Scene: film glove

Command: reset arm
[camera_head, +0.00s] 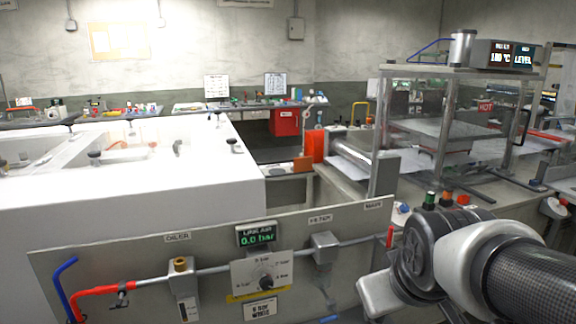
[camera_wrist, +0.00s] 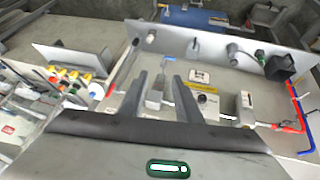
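My gripper (camera_wrist: 160,82) shows in the wrist view with its two dark fingers apart and nothing visibly held between them. Behind the fingers lies the grey panel (camera_wrist: 222,68) with its pipe fittings, seen from above and upside down. No contact between fingers and panel is visible. In the head view my arm (camera_head: 460,262) reaches in from the lower right, bent beside the right end of the panel (camera_head: 345,220). My fingers cannot be made out in that view.
The panel carries a digital display (camera_head: 256,236) reading 0.0 bar, a knob (camera_head: 265,281), a red hose (camera_head: 100,290) and a blue hose (camera_head: 62,280). A white basin unit (camera_head: 130,210) stands behind it at left. A glass-walled press frame (camera_head: 440,125) stands on the right bench.

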